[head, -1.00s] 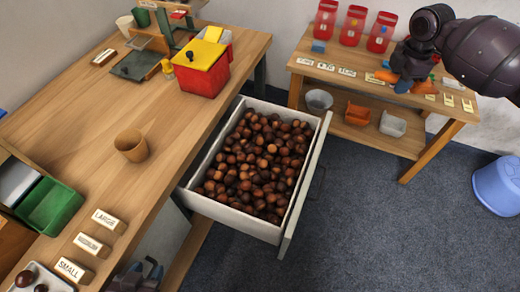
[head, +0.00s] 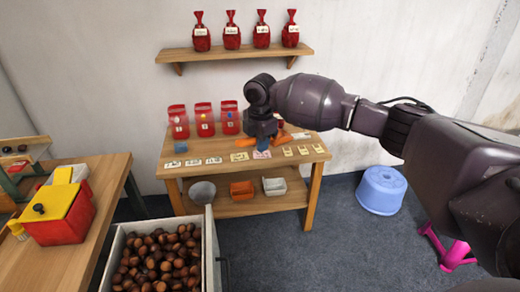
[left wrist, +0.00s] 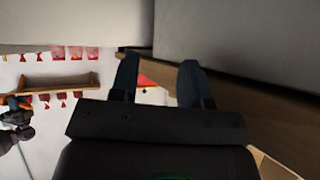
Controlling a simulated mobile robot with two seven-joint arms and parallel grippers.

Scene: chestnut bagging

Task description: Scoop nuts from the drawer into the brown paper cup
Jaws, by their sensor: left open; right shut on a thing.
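The drawer (head: 211,250) is open at the bottom of the head view, holding many brown nuts (head: 160,262); its near part is cut off. The brown paper cup is outside both current views. My left gripper (left wrist: 157,88) shows only in the left wrist view. Its two dark fingers are apart, with nothing clearly between them; a red patch shows behind. A pale grey surface (left wrist: 225,30) lies close by the fingertips.
The back table (head: 183,170) bears red bags (head: 204,120) and label cards; its lower shelf holds a grey bowl (head: 202,192), an orange bin (head: 242,189) and a white bin (head: 274,186). A red box with yellow lid (head: 60,215) stands left. A blue stool (head: 381,190) stands right.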

